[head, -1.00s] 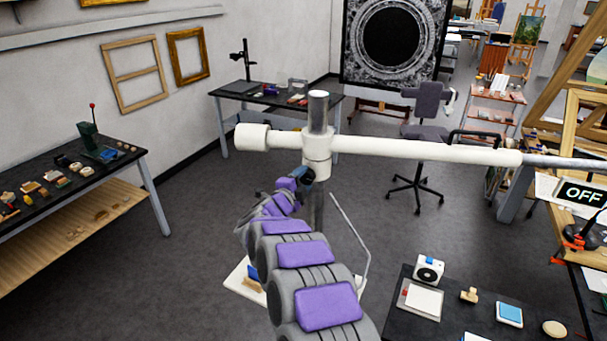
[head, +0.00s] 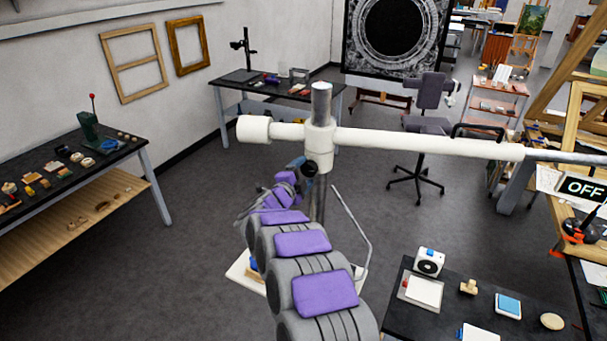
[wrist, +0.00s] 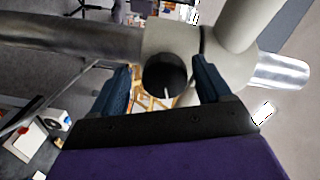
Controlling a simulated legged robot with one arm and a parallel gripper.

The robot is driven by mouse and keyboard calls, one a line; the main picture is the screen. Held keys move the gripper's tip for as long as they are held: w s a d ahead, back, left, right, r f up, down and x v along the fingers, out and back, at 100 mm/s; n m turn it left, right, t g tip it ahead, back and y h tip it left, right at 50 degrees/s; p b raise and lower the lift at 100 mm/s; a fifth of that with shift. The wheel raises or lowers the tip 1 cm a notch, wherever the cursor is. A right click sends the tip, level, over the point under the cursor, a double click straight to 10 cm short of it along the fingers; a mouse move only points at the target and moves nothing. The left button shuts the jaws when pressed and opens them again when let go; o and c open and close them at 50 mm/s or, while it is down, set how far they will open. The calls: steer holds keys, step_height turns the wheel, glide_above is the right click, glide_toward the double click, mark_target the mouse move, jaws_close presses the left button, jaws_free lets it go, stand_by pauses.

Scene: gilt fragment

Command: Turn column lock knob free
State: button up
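The lock knob (wrist: 167,75) is round and black with a short white mark, set on the pale collar of the column in the wrist view. In the head view the knob (head: 311,168) is a small dark spot on the collar (head: 319,150) where the white crossbar meets the metal column (head: 321,105). My gripper (wrist: 162,66) is open, with one blue finger on each side of the knob. A gap shows at the left finger; I cannot tell whether the right finger touches. In the head view my gripper (head: 297,168) is partly hidden by my arm.
The long white crossbar (head: 420,145) reaches right, close above my gripper. A bent metal rod (head: 362,235) rises beside the pale base plate (head: 240,274). A black table (head: 395,315) stands front right, another (head: 130,150) at left.

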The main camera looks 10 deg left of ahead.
steer(key=shift+s+d+r, duration=0.1)
steer(key=shift+s+r, duration=0.05)
steer(key=shift+r, duration=0.05)
steer(key=shift+s, duration=0.4)
steer(key=b+v, duration=0.2)
steer(key=v, duration=1.4)
steer(key=shift+a, duration=0.4)
steer(key=shift+s, duration=0.15)
